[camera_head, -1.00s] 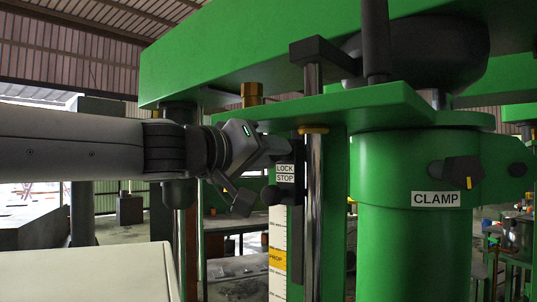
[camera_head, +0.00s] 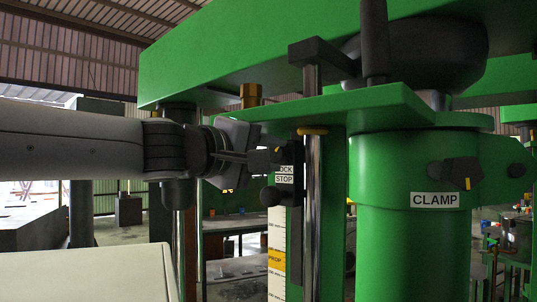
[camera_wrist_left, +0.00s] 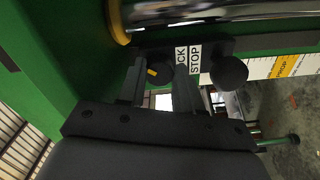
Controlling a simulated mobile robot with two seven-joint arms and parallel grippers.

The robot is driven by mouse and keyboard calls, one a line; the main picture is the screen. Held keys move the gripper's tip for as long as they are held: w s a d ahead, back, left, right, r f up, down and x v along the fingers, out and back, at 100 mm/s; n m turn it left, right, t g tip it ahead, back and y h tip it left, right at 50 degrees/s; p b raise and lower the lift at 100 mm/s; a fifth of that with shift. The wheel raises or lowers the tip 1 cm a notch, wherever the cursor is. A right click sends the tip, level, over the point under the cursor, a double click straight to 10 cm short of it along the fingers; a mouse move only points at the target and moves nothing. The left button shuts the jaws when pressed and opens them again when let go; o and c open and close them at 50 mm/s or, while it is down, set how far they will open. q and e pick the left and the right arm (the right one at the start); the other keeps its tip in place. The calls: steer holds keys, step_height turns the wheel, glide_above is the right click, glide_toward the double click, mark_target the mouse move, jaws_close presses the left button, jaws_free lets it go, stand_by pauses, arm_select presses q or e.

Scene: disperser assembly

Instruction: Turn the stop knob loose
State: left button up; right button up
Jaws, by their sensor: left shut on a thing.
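The stop knob is a small black knob with a yellow mark (camera_wrist_left: 154,71). In the left wrist view it sits between my two fingertips, beside the LOCK STOP label (camera_wrist_left: 194,66). The label also shows in the head view (camera_head: 284,174), its left edge covered by my gripper. My left gripper (camera_head: 264,160) comes in from the left and is shut on the knob; it also shows in the left wrist view (camera_wrist_left: 160,86). In the head view the fingers hide most of the knob.
A black ball handle (camera_head: 269,196) sits just below the label, close to my fingers. A chrome rod (camera_head: 314,210) and a ruler scale (camera_head: 277,240) stand beside it. The green column (camera_head: 410,250) with the CLAMP label is on the right. A green plate (camera_head: 370,105) overhangs the rod.

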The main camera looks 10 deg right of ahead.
arm_select(q)
steer(key=shift+r, duration=0.2)
steer(key=o, duration=1)
steer(key=shift+a, duration=0.1)
steer(key=shift+o, duration=0.2)
